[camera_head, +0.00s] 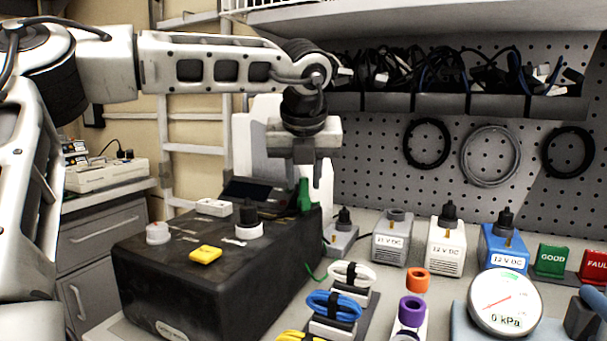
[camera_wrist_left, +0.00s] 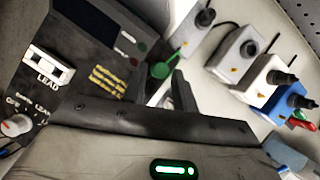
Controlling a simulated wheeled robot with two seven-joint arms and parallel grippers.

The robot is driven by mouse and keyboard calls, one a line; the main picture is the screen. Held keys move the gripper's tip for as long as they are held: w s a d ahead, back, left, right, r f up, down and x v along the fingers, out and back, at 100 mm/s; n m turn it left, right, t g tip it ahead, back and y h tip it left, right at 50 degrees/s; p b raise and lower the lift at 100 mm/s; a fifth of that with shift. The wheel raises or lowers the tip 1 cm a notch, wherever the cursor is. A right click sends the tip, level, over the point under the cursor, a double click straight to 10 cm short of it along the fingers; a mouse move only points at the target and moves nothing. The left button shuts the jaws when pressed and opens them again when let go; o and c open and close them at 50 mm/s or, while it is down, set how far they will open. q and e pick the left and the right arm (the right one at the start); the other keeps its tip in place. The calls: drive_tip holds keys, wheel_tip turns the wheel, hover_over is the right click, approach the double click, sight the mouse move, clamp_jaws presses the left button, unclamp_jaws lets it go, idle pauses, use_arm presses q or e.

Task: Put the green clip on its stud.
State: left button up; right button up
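The green clip (camera_head: 304,195) stands at the back right edge of the dark pump box (camera_head: 215,270). In the left wrist view the green clip (camera_wrist_left: 163,70) shows a round end and a narrow part beside the pump's panel. My left gripper (camera_head: 305,165) points down just above the clip in the head view, very close to it. In the left wrist view the left gripper (camera_wrist_left: 168,95) has a gap between its dark fingers, with a pale surface showing through. Whether the fingers touch the clip cannot be told. I cannot pick out the stud with certainty. My right gripper is not in view.
Grey, white and blue power blocks (camera_head: 503,247) stand to the right. Coiled cables (camera_head: 340,306), orange and purple rings and a pressure gauge (camera_head: 505,302) occupy the front bench.

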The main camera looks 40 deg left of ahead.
use_arm(q)
clamp_jaws()
drive_tip(key=shift+r+p, duration=0.55)
drive_tip(key=shift+r, duration=0.25)
wheel_tip(320, 180, up, 4)
drive_tip(key=shift+f+p, duration=0.25)
drive_tip(key=shift+p, duration=1)
